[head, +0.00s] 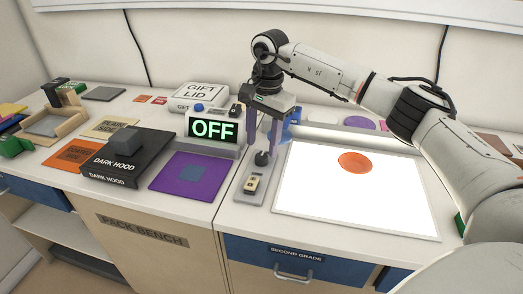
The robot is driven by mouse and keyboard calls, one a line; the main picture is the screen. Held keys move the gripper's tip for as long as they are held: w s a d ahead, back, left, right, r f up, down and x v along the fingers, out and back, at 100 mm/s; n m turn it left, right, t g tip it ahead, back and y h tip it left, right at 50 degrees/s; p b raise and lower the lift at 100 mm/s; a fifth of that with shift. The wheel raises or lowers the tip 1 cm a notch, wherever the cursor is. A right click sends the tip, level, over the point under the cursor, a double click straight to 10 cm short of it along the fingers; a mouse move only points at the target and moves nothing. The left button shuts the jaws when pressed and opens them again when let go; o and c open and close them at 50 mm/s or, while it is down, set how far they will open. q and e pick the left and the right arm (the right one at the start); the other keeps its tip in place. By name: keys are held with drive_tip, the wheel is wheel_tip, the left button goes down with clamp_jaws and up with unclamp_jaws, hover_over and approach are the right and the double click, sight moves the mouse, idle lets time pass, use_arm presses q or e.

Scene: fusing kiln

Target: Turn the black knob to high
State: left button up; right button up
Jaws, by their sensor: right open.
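The black knob (262,158) stands on a narrow grey control plate at the left edge of the lit white panel. My right gripper (263,145) points down over it, open, with its two purple fingers apart. The fingertips are near the knob, one to each side in the picture; I cannot tell whether they touch it. The display (212,128) behind and left of the knob reads OFF in green. A beige switch block (251,185) sits on the plate in front of the knob. No setting marks are readable. My left gripper is not in view.
The lit panel (345,205) with an orange disc (354,162) lies right of the knob. A purple sheet (170,181), a black DARK HOOD box (118,164) and a white GIFT LID box (199,94) stand left. My right arm spans the back right.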

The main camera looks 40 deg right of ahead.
sight(264, 158)
wheel_tip(264, 158, up, 6)
drive_tip(key=shift+s+r, duration=0.25)
drive_tip(key=shift+d, duration=0.1)
idle(0.4)
